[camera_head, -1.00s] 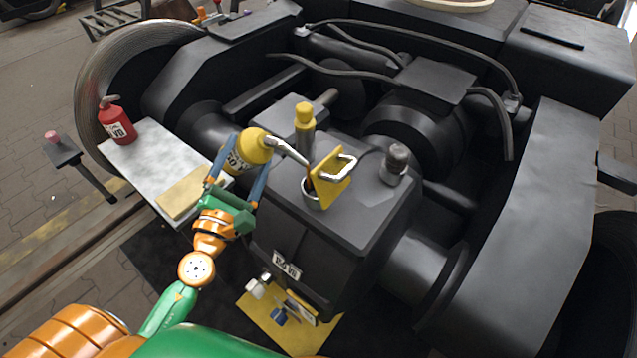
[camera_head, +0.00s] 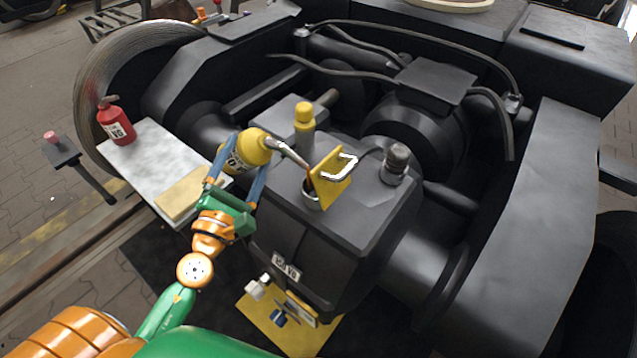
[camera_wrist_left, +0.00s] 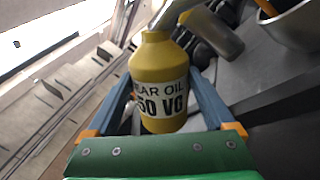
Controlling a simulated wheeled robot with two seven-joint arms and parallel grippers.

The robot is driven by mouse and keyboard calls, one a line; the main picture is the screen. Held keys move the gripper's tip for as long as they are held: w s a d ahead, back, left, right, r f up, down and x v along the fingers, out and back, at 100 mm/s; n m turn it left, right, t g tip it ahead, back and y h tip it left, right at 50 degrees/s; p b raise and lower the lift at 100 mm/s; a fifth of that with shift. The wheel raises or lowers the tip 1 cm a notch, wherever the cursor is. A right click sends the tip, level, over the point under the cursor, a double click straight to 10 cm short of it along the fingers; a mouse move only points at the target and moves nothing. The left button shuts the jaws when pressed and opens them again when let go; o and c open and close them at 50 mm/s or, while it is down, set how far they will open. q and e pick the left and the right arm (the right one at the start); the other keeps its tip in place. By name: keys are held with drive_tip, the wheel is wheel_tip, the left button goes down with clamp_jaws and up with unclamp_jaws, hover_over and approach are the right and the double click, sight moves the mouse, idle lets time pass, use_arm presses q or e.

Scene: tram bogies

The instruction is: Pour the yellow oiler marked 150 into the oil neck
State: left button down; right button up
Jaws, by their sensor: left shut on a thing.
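My left gripper (camera_head: 236,184) is shut on the yellow oiler (camera_head: 251,150). The oiler is tilted with its spout pointing right, the spout tip above the oil neck (camera_head: 311,196) on the black gearbox. In the left wrist view the oiler (camera_wrist_left: 160,70) sits between the blue fingers, with a label that reads in part "50 VG"; its first figure is hard to see. A reddish-brown streak shows between the spout tip and the neck. A yellow flap with a pale handle (camera_head: 333,178) stands beside the neck. The right gripper is not in view.
The gearbox (camera_head: 340,235) carries a "150 VG" style plate (camera_head: 286,268). A yellow-capped post (camera_head: 304,117) and a dark cap (camera_head: 396,165) rise nearby. A yellow mat (camera_head: 290,330) with small items lies below.

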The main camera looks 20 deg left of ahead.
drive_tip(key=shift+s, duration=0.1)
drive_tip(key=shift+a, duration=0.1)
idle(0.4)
use_arm(q)
drive_tip(key=shift+m, duration=0.3)
drive_tip(key=shift+f+b, duration=0.1)
drive_tip(key=shift+b, duration=0.2)
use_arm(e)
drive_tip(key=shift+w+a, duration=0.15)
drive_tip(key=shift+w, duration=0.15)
use_arm(q)
drive_tip(key=shift+m, duration=0.3)
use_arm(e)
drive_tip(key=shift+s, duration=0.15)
use_arm(q)
drive_tip(key=shift+d+r+m+h, duration=0.1)
drive_tip(key=shift+r+m+h, duration=0.2)
drive_tip(key=shift+m, duration=0.4)
idle(3.0)
